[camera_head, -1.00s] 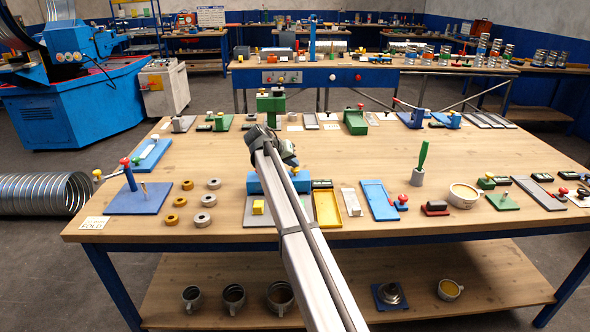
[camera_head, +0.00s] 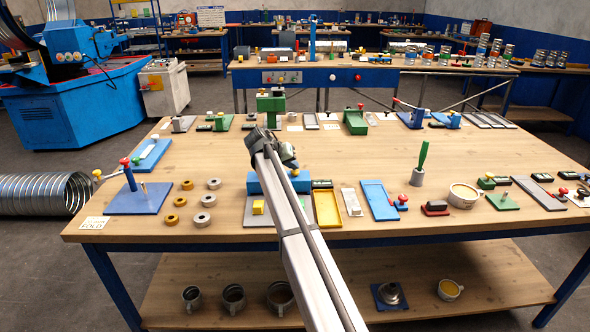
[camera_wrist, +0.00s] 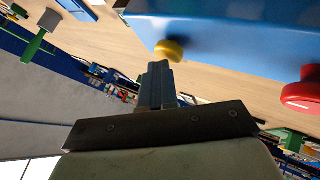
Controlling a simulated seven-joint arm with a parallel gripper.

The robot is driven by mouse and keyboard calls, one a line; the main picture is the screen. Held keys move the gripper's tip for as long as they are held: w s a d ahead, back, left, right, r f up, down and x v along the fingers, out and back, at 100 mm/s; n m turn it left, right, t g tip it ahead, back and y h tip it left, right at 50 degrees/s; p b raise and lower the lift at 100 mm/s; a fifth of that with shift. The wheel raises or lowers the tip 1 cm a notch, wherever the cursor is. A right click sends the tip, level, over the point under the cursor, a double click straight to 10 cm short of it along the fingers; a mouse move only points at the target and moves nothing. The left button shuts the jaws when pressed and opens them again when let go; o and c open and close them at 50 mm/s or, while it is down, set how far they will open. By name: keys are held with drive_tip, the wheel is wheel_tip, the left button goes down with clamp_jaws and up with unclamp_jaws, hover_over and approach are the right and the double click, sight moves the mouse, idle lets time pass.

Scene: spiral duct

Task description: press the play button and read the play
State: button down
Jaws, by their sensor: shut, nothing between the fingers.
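In the wrist view my gripper (camera_wrist: 161,66) is shut and empty, its two dark fingers together. A yellow knob or button (camera_wrist: 169,48) is just beyond the fingertips; whether they touch I cannot tell. It is close to the edge of a blue box (camera_wrist: 225,35). A red button (camera_wrist: 302,92) is at the right, apart from the fingers. In the head view the blue box (camera_head: 262,183) is behind my arm, with a yellow block (camera_head: 258,207) at its front. The arm hides part of it and the fingertips. No play label is readable.
A yellow tray (camera_head: 327,209) and a blue tray (camera_head: 378,200) lie right of my arm. Several metal and brass rings (camera_head: 202,219) and a blue stand (camera_head: 138,199) are to the left. The table's (camera_head: 225,160) middle behind them is fairly clear.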

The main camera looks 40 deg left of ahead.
sight(293, 172)
idle(0.4)
drive_tip(key=shift+r, duration=1.2)
wheel_tip(293, 172, up, 5)
idle(0.3)
drive_tip(key=shift+d, duration=0.1)
idle(0.7)
